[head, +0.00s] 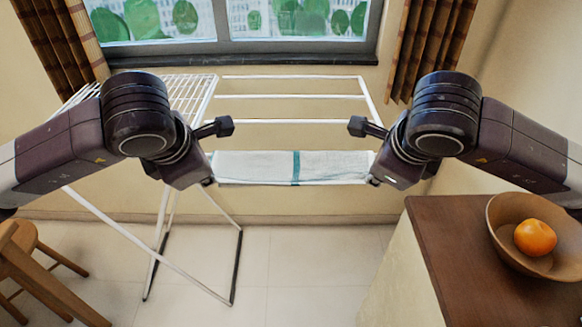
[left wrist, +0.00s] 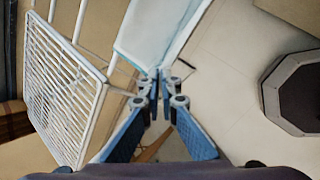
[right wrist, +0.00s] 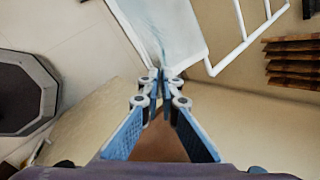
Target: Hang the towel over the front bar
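The towel (head: 255,167) is white with a teal stripe and is stretched between my two grippers at the front of the white drying rack (head: 290,97). My left gripper (left wrist: 158,72) is shut on one near corner of the towel, which also shows in the left wrist view (left wrist: 155,35). My right gripper (right wrist: 160,73) is shut on the other near corner, with the towel also in the right wrist view (right wrist: 165,30). A white edge runs under the towel; I cannot tell whether the towel touches the front bar.
A slatted side wing (head: 182,93) of the rack lies at the left, behind my left arm. A brown cabinet (head: 450,255) with a wooden bowl (head: 500,225) and an orange (head: 535,237) stands at the right. A wooden stool (head: 35,265) stands at the lower left. The floor between is clear.

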